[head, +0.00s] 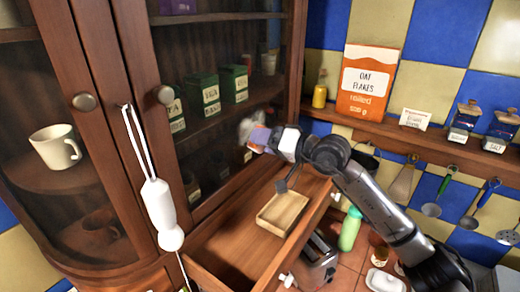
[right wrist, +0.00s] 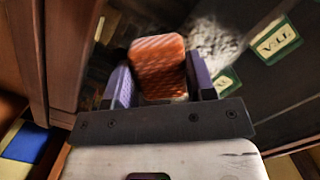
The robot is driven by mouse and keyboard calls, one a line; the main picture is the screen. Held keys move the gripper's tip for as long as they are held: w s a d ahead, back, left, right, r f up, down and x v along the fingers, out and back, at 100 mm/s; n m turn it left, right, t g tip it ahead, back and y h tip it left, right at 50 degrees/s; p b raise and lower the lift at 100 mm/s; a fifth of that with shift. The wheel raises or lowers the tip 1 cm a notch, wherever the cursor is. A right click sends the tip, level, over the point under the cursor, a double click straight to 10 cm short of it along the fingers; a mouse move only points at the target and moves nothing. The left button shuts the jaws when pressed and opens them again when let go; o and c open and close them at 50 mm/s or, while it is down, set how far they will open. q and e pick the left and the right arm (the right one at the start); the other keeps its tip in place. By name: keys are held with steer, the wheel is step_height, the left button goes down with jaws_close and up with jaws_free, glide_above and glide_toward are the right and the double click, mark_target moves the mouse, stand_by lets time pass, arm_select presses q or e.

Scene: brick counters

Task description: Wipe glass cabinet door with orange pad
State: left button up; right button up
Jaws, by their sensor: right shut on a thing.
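The glass cabinet door (head: 208,52) is dark-framed, with a round knob (head: 165,95). A pale cloudy smudge (head: 254,118) shows on the glass; it also shows in the right wrist view (right wrist: 215,38). My right gripper (head: 262,139) is at the lower right of the glass, beside the smudge. In the right wrist view, its purple fingers (right wrist: 160,85) are shut on the orange pad (right wrist: 158,62), which faces the glass. I cannot tell whether the pad touches it. The gripper mostly hides the pad in the head view. My left gripper is out of view.
An open drawer (head: 232,245) with a wooden tray (head: 270,228) juts out below the door. A white utensil (head: 160,205) with a long loop hangs before the left side. A shelf (head: 430,145) with an oat flakes box (head: 368,80) and hanging utensils is at the right.

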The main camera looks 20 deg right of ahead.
mark_target(240, 143)
steer(key=w+d, duration=0.1)
steer(key=d+b, duration=0.1)
steer(key=w+d+b, duration=0.1)
steer(key=d, duration=0.1)
steer(key=shift+w+r, duration=0.1)
steer(key=shift+w, duration=0.2)
stand_by(0.3)
steer(key=shift+s+a+r+b, duration=0.2)
steer(key=shift+s+a+b, duration=0.2)
steer(key=shift+s+a, duration=0.5)
steer(key=shift+s+a+r+b, duration=0.25)
steer(key=shift+s+a+b, duration=0.2)
steer(key=shift+a, duration=0.75)
steer(key=shift+s+a+r+b, duration=0.2)
steer(key=shift+s+a+b, duration=0.15)
steer(key=shift+s+a, duration=0.55)
steer(key=shift+s+a+b, duration=0.3)
steer(key=shift+a+b, duration=0.1)
steer(key=shift+a, duration=0.25)
steer(key=shift+s+a+b, duration=0.25)
steer(key=shift+a+b, duration=0.1)
steer(key=shift+a, duration=0.3)
steer(key=shift+s+a, duration=0.3)
steer(key=shift+a, duration=0.1)
